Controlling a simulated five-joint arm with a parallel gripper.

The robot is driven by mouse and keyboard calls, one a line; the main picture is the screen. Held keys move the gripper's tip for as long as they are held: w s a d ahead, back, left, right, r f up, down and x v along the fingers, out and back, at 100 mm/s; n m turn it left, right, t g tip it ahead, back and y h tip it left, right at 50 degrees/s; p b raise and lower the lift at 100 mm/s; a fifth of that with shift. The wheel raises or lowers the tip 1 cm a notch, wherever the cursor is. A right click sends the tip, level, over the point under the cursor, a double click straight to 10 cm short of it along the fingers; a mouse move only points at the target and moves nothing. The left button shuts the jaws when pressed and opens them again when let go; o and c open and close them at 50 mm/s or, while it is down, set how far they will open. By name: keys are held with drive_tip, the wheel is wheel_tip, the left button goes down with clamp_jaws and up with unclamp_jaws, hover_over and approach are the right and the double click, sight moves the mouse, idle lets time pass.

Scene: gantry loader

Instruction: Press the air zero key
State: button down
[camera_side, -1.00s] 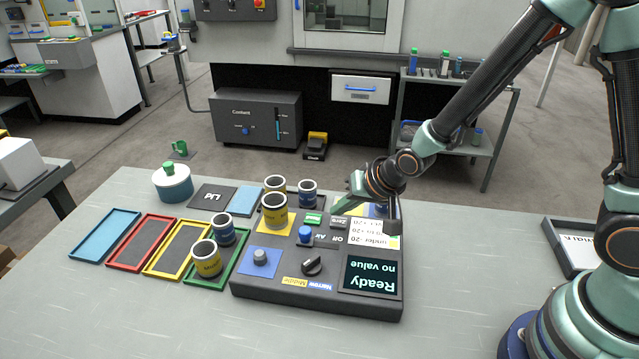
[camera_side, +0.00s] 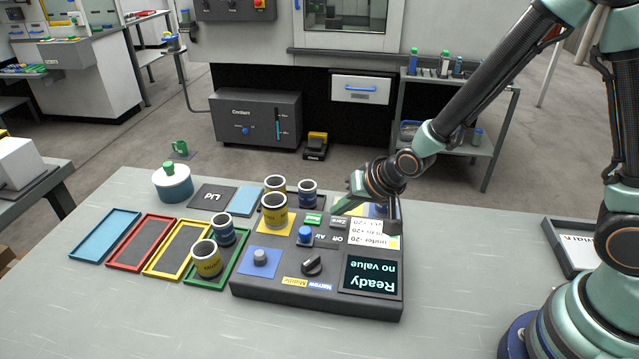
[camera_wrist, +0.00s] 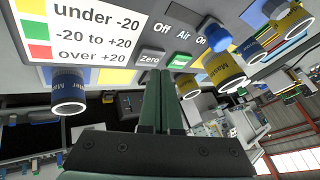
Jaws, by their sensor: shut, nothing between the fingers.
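The grey console (camera_side: 262,288) stands on the bench, and its display (camera_side: 373,275) reads "Ready no value". The grey Zero key (camera_side: 338,222) is on its far side beside a green key (camera_side: 313,219). The Zero key (camera_wrist: 150,58) and the green key (camera_wrist: 179,61) also show in the wrist view. The blue air switch (camera_side: 305,234) has Off, Air and On lettering near it. My gripper (camera_side: 334,211) is shut and empty at the Zero key's far edge. In the wrist view its tips (camera_wrist: 163,72) appear near both keys; contact cannot be told.
Yellow and blue ring gauges stand on and around the console, including a yellow one (camera_side: 275,212) left of the keys. A blue one (camera_wrist: 68,90) is close to my gripper. Coloured trays (camera_side: 107,234) lie at left. The bench is clear at front.

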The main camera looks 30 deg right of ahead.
sight(340, 224)
drive_tip(key=shift+f, duration=0.2)
drive_tip(key=shift+a+f, duration=0.15)
drive_tip(key=shift+f, duration=0.1)
drive_tip(key=shift+f, duration=0.35)
idle(1.1)
drive_tip(key=shift+r, duration=0.8)
drive_tip(key=shift+r, duration=2.5)
